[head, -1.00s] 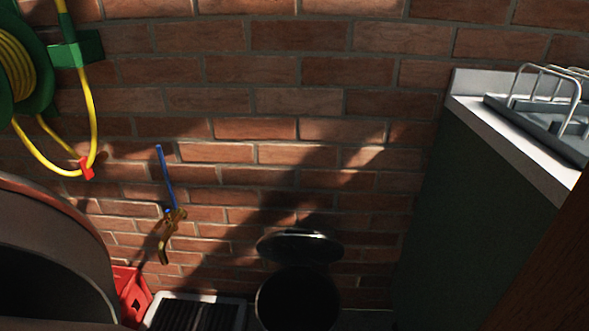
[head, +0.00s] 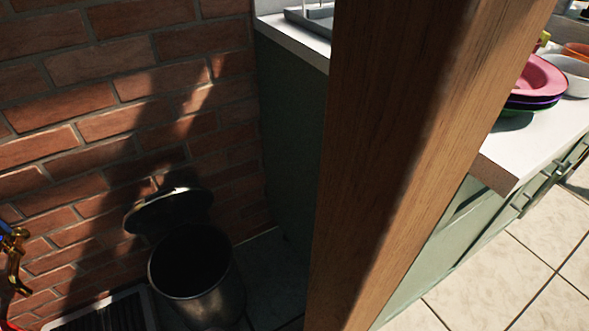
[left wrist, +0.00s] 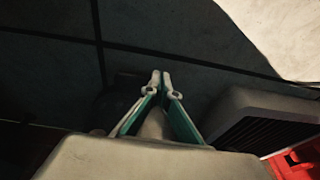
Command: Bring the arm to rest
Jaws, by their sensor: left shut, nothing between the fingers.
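My left gripper (left wrist: 160,76) shows in the left wrist view with its two fingers together at the tips. It is shut and holds nothing. It points over dark floor tiles (left wrist: 190,30). Neither gripper shows in the head view, and my right gripper is in no view.
A wooden post (head: 395,150) stands close in front. A dark open-lidded bin (head: 197,275) stands by the brick wall (head: 100,90). A drain grate (head: 110,315) lies to its left. A counter (head: 510,150) with stacked bowls (head: 535,85) is at right. Pale floor tiles (head: 500,270) are clear.

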